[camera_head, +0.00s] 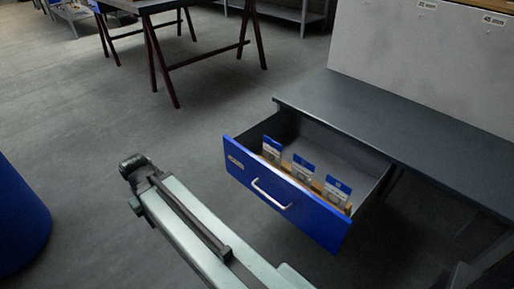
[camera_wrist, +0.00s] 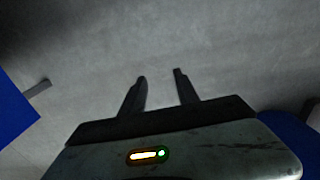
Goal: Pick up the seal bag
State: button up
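An open blue-fronted drawer (camera_head: 233,169) holds three small clear bags with blue headers in a row just behind its front. They are the left bag (camera_head: 272,150), the middle bag (camera_head: 302,168) and the right bag (camera_head: 336,192). I cannot tell from their labels which is the seal bag. My gripper shows in the wrist view (camera_wrist: 162,88) with its two fingers apart and nothing between them, over bare grey floor. In the head view my arm reaches up left of the drawer, and the gripper's fingers are not clearly visible there. The bags do not show in the wrist view.
The drawer hangs under a dark workbench (camera_head: 400,130) with a grey back panel (camera_head: 420,60). A blue cylinder (camera_head: 20,215) stands at the left. A trestle table (camera_head: 150,8) is farther back. The floor between is clear.

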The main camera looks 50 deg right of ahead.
jog(key=shift+w+d, duration=0.1)
jog(key=shift+w, duration=0.2)
